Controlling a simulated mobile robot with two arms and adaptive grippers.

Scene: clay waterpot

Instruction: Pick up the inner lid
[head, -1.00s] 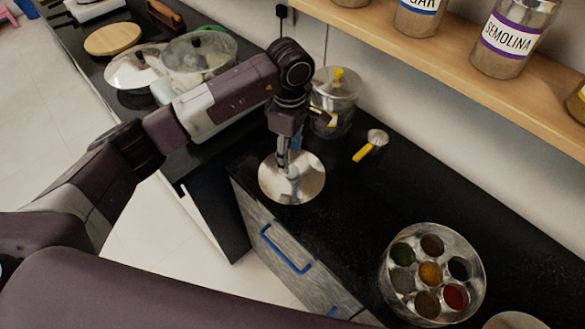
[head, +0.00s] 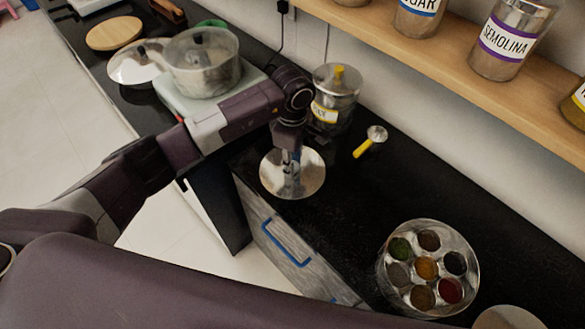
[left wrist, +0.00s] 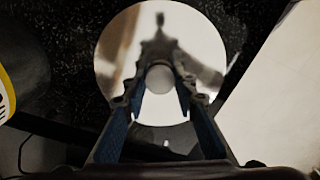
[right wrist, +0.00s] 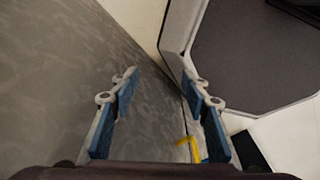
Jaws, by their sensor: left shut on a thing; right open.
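The inner lid, a round shiny metal disc (head: 275,177), is at the near edge of the black counter. My left gripper (head: 291,178) points down onto its middle. In the left wrist view, the lid (left wrist: 125,45) fills the centre, and my left gripper's fingers (left wrist: 160,82) are shut on its small round knob (left wrist: 159,77). I cannot tell whether the lid touches the counter. My right gripper (right wrist: 160,82) is open and empty, away from the lid.
A jar with a yellow knob (head: 337,92) stands behind my left gripper, with a yellow-handled scoop (head: 371,141) beside it. A round spice box (head: 391,283) is at the right. A pot (head: 203,70) stands at the back left. A shelf (head: 430,55) overhangs the counter.

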